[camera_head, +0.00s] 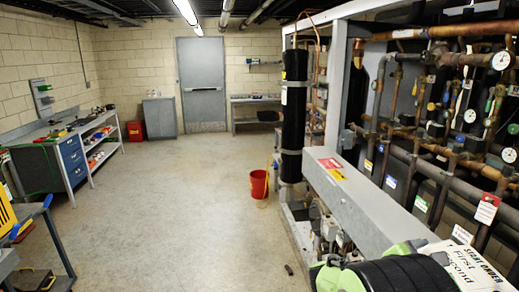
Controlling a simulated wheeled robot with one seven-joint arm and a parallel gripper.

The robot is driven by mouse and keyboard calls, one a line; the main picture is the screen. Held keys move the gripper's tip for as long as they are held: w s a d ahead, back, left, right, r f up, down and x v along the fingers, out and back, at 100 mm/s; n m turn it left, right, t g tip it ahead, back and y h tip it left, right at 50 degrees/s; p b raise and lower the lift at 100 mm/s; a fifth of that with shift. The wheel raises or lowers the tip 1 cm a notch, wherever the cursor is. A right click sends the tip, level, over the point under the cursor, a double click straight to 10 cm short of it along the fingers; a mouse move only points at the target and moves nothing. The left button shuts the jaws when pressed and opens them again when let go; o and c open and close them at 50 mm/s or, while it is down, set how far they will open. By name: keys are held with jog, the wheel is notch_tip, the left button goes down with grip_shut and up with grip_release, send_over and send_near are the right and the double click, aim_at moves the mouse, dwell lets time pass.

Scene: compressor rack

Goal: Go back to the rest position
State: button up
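My gripper's fingers do not show in the head camera view. A black ribbed shape with bright green and pale parts fills the bottom right edge; it may be part of my own arm, but I cannot tell. The compressor rack (365,205) stands on the right, with a long grey beam, a tall black cylinder (293,115), copper pipes and several round gauges. A white sign with black print (468,266) shows at the bottom right corner, partly cut off.
A red bucket (259,184) stands on the floor beside the rack. A workbench (70,165) with blue drawers lines the left wall, and a cart (52,240) stands at the lower left. A grey door (202,85) is at the back. The middle floor (175,215) is clear.

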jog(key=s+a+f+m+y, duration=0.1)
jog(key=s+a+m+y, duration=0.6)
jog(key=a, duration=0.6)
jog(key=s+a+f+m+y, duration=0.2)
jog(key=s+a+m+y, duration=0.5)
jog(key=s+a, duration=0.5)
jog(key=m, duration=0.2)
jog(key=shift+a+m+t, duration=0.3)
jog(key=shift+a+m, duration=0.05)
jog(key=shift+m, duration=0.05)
